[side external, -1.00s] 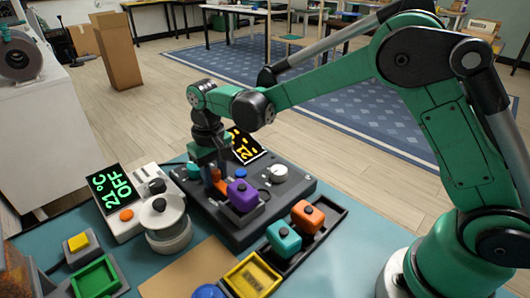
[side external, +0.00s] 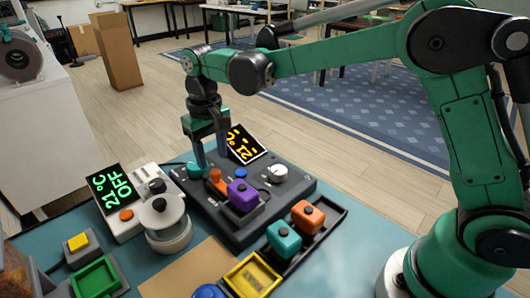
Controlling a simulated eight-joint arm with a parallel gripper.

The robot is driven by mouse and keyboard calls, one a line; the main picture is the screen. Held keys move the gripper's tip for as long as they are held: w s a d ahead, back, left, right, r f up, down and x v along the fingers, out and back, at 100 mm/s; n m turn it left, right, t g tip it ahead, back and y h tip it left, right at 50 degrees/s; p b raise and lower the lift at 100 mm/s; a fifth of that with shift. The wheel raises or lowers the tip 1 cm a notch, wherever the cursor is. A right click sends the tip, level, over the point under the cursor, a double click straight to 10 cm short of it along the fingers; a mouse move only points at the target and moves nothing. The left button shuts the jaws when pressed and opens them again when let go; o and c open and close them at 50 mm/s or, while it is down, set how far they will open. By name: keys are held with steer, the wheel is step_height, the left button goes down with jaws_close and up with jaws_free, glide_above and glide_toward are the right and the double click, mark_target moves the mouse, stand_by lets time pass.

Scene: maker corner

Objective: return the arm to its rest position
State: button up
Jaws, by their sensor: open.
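My gripper (side external: 210,160) points down above the back left part of a dark control box (side external: 205,205). Its two fingers are apart with nothing seen between them. The fingertips are near an orange lever (side external: 216,180) and a teal button (side external: 195,170); whether they touch anything I cannot tell. My green arm reaches in from its base at the right.
The box also carries a purple block (side external: 243,195), a white knob (side external: 278,173) and a tilted display (side external: 245,145). A dark tray (side external: 327,220) holds teal and orange blocks. A heater-like unit (side external: 127,220) reading 21°C OFF stands left with a lidded pot (side external: 165,220).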

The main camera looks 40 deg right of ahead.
steer(key=shift+r, duration=0.8)
steer(key=shift+r, duration=0.1)
steer(key=s+d+r+t, duration=0.1)
steer(key=s+d+t, duration=0.6)
steer(key=s, duration=0.6)
steer(key=shift+s+d+r, duration=0.3)
steer(key=shift+s+d, duration=0.05)
steer(key=shift+d, duration=0.65)
